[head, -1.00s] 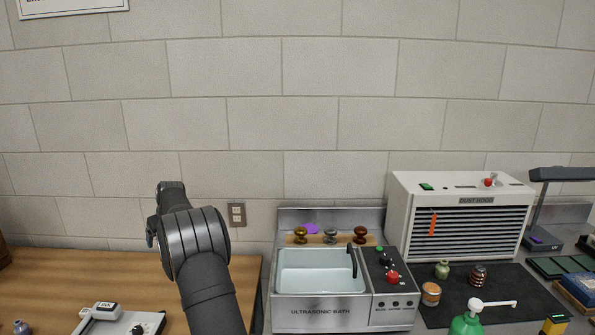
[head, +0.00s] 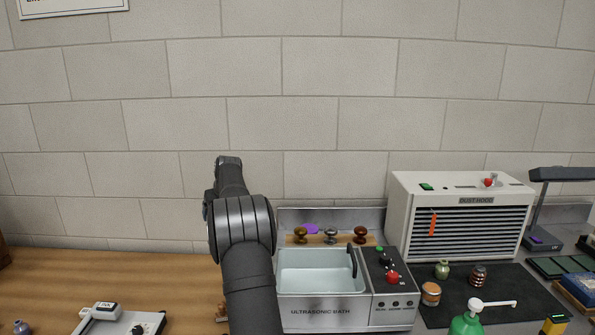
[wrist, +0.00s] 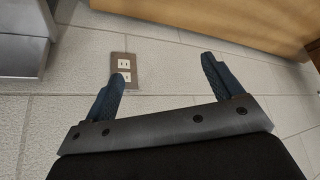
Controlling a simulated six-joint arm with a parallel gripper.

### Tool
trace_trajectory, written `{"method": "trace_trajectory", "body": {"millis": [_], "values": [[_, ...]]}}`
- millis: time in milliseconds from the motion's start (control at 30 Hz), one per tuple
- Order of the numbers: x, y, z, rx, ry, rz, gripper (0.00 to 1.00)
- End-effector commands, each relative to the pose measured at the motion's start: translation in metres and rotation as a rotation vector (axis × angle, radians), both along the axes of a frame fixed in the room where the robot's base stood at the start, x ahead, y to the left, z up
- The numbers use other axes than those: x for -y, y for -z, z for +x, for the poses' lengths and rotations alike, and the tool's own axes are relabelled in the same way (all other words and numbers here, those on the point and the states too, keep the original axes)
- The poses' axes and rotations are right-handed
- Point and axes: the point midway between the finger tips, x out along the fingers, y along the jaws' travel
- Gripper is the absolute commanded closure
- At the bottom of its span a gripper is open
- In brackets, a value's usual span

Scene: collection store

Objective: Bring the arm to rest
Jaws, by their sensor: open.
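My arm rises from the bottom of the head view, in front of the left side of the ultrasonic bath (head: 320,314). My gripper is hidden behind the arm links in that view. In the wrist view my gripper (wrist: 160,82) is open, its two dark blue fingers spread wide apart with nothing between them. The fingers point toward the block wall (wrist: 175,60). A wall outlet (wrist: 123,70) shows beside the left finger.
The wooden bench (head: 130,285) at left is mostly clear, with a small white device (head: 100,311) at its front. At right stand the dust hood (head: 460,215), small jars on a dark mat (head: 500,300), a green pump bottle (head: 467,323) and a lamp (head: 545,210).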

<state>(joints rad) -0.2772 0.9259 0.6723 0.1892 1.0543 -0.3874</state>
Motion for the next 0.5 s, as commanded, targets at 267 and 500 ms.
{"method": "trace_trajectory", "body": {"millis": [267, 500], "values": [[0.019, -0.006, 0.005, 0.000, 0.024, 0.000, 0.15], [0.020, -0.006, 0.005, 0.000, 0.024, 0.000, 0.15]]}}
